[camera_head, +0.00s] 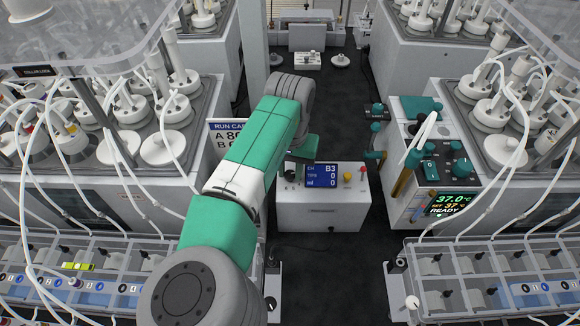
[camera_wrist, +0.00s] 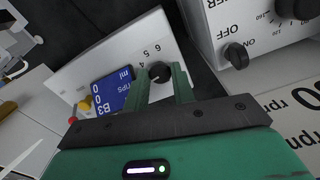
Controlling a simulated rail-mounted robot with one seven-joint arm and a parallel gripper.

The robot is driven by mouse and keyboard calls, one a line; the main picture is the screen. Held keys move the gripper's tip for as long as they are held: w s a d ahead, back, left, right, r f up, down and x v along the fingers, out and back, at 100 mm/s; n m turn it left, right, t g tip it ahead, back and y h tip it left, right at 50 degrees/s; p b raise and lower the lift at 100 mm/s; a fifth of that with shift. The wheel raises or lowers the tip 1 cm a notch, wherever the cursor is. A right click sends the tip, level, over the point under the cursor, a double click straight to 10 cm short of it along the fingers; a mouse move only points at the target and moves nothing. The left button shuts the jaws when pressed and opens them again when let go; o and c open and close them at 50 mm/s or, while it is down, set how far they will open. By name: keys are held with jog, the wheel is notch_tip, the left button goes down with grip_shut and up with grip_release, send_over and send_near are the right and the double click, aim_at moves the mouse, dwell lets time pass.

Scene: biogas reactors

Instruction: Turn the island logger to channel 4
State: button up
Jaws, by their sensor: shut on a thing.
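The island logger (camera_head: 338,215) is a white box in the middle of the head view. Its blue display (camera_head: 321,175) reads CH B3, TIPS 0, ml 0. In the wrist view the logger panel (camera_wrist: 85,65) appears tilted, with its black selector knob (camera_wrist: 160,72) at the right end and the digits 4, 5 and 6 beside it. My gripper (camera_wrist: 161,80) has its two green fingers on either side of this knob, shut on it. The knob's pointer direction is hard to make out between the fingers. In the head view my arm partly covers the logger's left end.
A yellow button (camera_head: 348,176) and a red one sit right of the display. A white device with an OFF/ON knob (camera_wrist: 236,55) stands close to my gripper in the wrist view. A heater unit (camera_head: 440,200) reading 37.0°C stands at right. Dark floor lies between the benches.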

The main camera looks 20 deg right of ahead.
aim_at(290, 174)
jog(key=p, duration=0.2)
jog(key=shift+r+m+p, duration=0.3)
jog(key=shift+r, duration=0.05)
jog(key=m+p, duration=0.1)
jog(key=p, duration=0.2)
jog(key=shift+s+d+r+p, duration=0.1)
jog(key=shift+p, duration=0.2)
jog(key=shift+f+m+p, duration=0.4)
jog(key=shift+m+p, duration=0.1)
jog(key=shift+m, duration=2.5)
jog(key=o, duration=0.7)
notch_tip(290, 174, up, 8)
jog(key=shift+f+p, duration=0.1)
jog(key=shift+p, duration=0.5)
